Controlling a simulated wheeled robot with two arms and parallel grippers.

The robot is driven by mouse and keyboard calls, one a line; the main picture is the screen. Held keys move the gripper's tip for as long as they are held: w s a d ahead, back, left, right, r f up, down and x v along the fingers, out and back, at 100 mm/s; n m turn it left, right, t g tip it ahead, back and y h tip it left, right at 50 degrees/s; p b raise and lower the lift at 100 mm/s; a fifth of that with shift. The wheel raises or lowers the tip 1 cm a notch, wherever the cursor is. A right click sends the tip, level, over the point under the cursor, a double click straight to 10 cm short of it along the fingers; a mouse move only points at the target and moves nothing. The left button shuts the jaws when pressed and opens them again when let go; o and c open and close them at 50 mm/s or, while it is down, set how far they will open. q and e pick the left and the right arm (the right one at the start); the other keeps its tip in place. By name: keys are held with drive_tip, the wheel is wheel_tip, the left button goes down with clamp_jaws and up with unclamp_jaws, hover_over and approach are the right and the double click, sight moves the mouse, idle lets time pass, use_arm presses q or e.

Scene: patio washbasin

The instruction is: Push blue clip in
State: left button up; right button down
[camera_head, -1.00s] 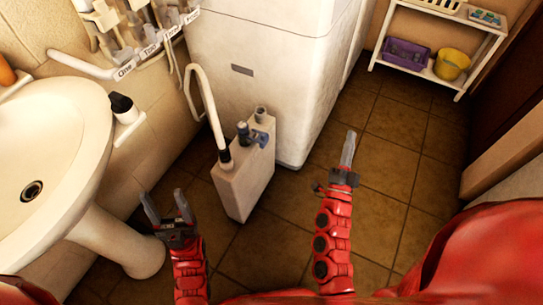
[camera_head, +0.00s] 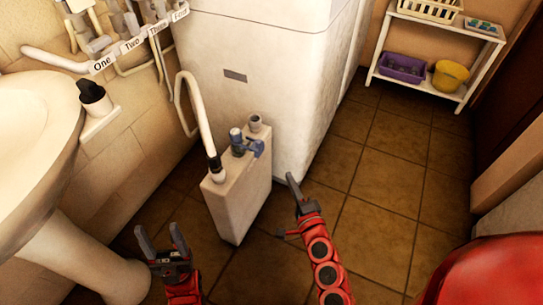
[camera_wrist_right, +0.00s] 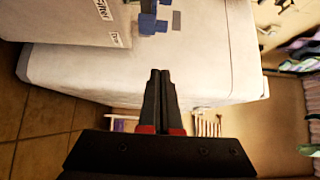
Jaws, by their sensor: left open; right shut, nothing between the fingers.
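The blue clip (camera_head: 246,143) sits on top of the narrow white canister (camera_head: 236,200), between the hose end and a short capped spout. In the right wrist view the blue clip (camera_wrist_right: 150,20) shows at the top edge, beside the canister (camera_wrist_right: 90,18). My right gripper (camera_head: 291,181) is shut and empty, to the right of the canister and lower than the clip, in front of the white cabinet. In the right wrist view its closed fingers (camera_wrist_right: 160,78) point toward the cabinet. My left gripper (camera_head: 160,235) is open and empty, at the lower left of the canister.
A white hose (camera_head: 194,110) curves up from the canister. The large white cabinet (camera_head: 255,75) stands behind it. A washbasin (camera_head: 35,150) is at left, below labelled pipes (camera_head: 120,55). A shelf (camera_head: 440,60) with a purple basket and yellow bucket stands back right. Tiled floor (camera_head: 370,200) is clear at right.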

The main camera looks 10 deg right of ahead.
approach(256, 150)
drive_tip(key=w+d+r, duration=0.1)
drive_tip(key=w+d, duration=0.4)
drive_tip(key=shift+w+a+r+p, duration=0.15)
drive_tip(key=shift+w+a+p, duration=0.2)
drive_tip(key=shift+w+a, duration=1.15)
drive_tip(key=shift+s+a, duration=0.15)
drive_tip(key=w+a, duration=0.2)
drive_tip(key=a, duration=0.1)
drive_tip(key=shift+w+a, duration=0.2)
